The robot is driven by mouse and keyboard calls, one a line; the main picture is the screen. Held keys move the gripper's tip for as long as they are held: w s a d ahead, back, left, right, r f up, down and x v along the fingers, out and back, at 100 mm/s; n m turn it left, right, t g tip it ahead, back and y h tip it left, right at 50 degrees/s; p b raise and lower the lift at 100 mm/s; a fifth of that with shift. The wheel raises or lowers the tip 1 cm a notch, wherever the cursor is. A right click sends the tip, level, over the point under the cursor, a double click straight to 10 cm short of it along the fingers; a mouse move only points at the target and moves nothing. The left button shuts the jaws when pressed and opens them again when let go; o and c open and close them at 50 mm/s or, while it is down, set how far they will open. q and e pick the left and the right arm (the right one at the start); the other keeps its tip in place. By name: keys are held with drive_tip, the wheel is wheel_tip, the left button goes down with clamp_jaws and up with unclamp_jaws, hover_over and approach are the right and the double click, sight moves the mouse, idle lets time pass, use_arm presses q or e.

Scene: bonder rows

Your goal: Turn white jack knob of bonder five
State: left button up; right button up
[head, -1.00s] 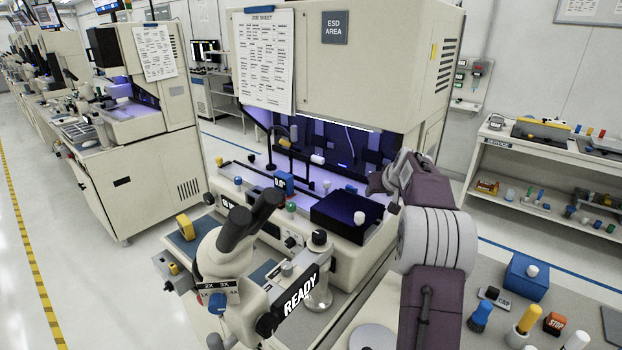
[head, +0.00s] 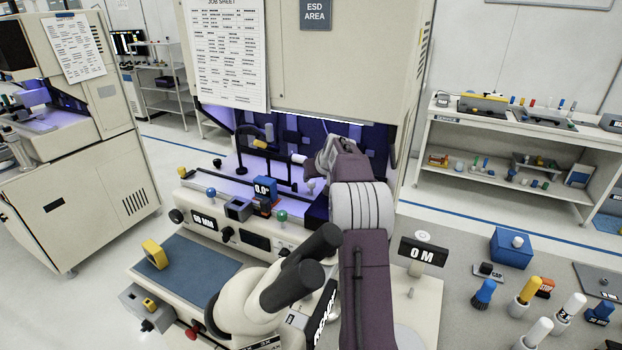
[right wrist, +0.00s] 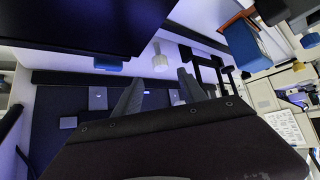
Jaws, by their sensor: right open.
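In the head view the bonder (head: 335,60) stands ahead, with a lit bay under its cream hood. My right arm reaches into the bay, and my right gripper (right wrist: 160,92) is open and empty in the right wrist view. A white knob (right wrist: 160,62) lies just past the fingertips, roughly between them and apart from them. In the head view a small white knob (head: 311,186) shows below my right wrist, and a white cylinder (head: 298,158) sits left of it. I cannot tell which of these is the one in the wrist view. My left gripper is out of view.
A dark box (right wrist: 70,25) fills the upper left of the wrist view. A blue block (head: 264,190) and the microscope eyepieces (head: 300,270) stand in front of the bay. Several handled tools and a blue box (head: 511,246) are on the bench at right.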

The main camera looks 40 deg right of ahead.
sight(312, 181)
drive_tip(key=p+x, duration=0.1)
drive_tip(key=x, duration=0.4)
drive_tip(key=shift+w+a, duration=0.1)
drive_tip(key=shift+w, duration=0.15)
drive_tip(key=shift+d+f, duration=0.2)
drive_tip(key=shift+f, duration=0.05)
drive_tip(key=shift+a, duration=0.1)
drive_tip(key=shift+w, duration=0.1)
drive_tip(key=c, duration=0.3)
clamp_jaws()
drive_tip(key=shift+f, duration=0.15)
drive_tip(key=shift+n+y, duration=0.6)
drive_tip(key=shift+n, duration=0.2)
